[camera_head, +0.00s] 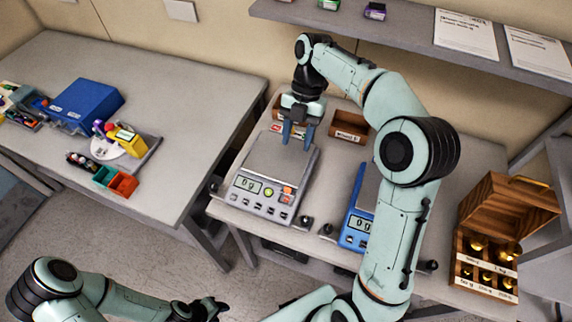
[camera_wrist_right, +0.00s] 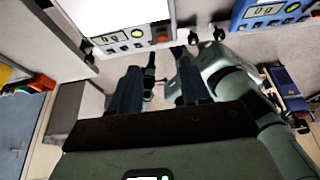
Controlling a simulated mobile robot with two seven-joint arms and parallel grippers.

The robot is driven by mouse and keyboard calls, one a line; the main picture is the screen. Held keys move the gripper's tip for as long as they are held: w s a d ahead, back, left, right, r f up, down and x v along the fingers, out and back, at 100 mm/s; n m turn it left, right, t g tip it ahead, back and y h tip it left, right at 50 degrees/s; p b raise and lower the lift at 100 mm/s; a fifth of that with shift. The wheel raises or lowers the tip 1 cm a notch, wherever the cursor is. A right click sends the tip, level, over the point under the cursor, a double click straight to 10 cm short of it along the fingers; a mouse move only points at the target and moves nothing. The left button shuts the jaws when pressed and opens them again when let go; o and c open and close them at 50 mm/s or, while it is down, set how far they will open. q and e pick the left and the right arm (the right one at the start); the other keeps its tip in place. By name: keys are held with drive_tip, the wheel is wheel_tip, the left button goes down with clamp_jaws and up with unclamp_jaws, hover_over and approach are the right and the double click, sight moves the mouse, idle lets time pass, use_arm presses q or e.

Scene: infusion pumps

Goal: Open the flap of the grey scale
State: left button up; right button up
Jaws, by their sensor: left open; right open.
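The grey scale (camera_head: 270,172) stands on the right-hand table in the head view, with a flat grey top and a front panel reading 0 g. Its front panel (camera_wrist_right: 126,30) also shows at the top of the right wrist view. I cannot make out a separate flap on it. My right gripper (camera_head: 297,140) is open and empty, with its fingers pointing down over the back right part of the scale. I cannot tell whether they touch it. My left gripper (camera_head: 205,310) is open, low at the bottom edge of the head view, away from the scale.
A blue scale (camera_head: 355,232) stands to the right, partly hidden by my right arm. Small brown bins (camera_head: 349,127) are behind the scales. An open wooden box (camera_head: 507,215) of brass weights stands further right. A shelf (camera_head: 400,37) runs above. The left table (camera_head: 190,85) holds a blue box.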

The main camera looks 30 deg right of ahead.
sight(288, 191)
drive_tip(key=x, duration=0.4)
drive_tip(key=b+x, duration=0.1)
drive_tip(key=x, duration=0.3)
drive_tip(key=b+x, duration=0.1)
drive_tip(key=x, duration=0.3)
drive_tip(key=shift+s, duration=0.3)
drive_tip(key=shift+a+f, duration=0.15)
drive_tip(key=shift+f, duration=0.4)
use_arm(q)
drive_tip(key=s+f, duration=0.3)
drive_tip(key=shift+s+a+f, duration=0.1)
drive_tip(key=shift+s+f, duration=0.1)
drive_tip(key=shift+s, duration=0.1)
use_arm(e)
clamp_jaws()
